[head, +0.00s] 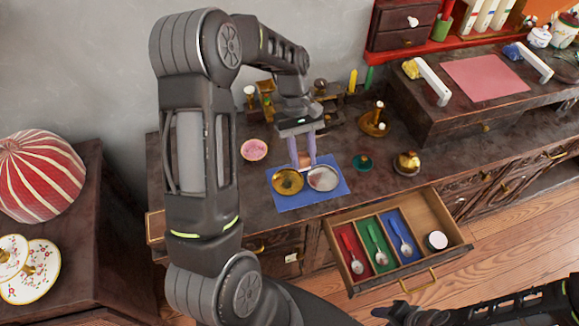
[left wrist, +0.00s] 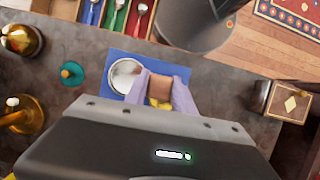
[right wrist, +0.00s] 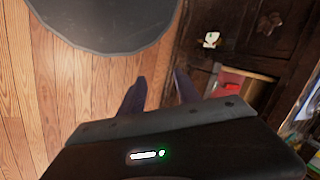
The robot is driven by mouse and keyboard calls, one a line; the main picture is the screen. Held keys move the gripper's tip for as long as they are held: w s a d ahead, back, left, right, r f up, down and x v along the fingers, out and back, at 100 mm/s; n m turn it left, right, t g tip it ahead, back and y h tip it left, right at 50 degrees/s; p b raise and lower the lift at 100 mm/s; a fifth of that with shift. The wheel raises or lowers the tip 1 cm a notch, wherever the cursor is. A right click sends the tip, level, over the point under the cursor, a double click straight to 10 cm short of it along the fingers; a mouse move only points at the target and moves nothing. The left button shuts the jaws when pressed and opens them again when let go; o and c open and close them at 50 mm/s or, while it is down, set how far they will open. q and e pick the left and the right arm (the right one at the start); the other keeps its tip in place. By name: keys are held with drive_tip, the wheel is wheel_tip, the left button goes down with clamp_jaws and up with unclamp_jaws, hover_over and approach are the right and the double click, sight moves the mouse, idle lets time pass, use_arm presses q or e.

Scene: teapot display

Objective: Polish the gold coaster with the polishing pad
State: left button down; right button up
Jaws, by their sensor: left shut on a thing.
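The gold coaster (head: 288,181) lies on the left part of a blue mat (head: 304,201) on the dark cabinet top. A silver coaster (head: 322,178) lies beside it on the right. My left gripper (head: 304,162) is shut on the brown polishing pad (left wrist: 160,90), over the back of the mat near both coasters. I cannot tell whether the pad touches anything. My right gripper (right wrist: 160,95) is open and empty, away from the mat.
An open drawer (head: 452,240) with spoons in red, green and blue compartments juts out in front. A pink dish (head: 254,150), teal lid (head: 362,162), gold pot (head: 407,163) and several brass pieces stand around the mat. A raised dark cabinet (head: 470,115) is at right.

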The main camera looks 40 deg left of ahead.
use_arm(q)
drive_tip(key=shift+n+t, duration=0.3)
drive_tip(key=shift+n, duration=0.5)
drive_tip(key=s+a+f, duration=0.2)
drive_tip(key=a, duration=0.1)
drive_tip(key=shift+f, duration=0.35)
drive_tip(key=shift+f+b, duration=0.1)
drive_tip(key=shift+b, duration=0.25)
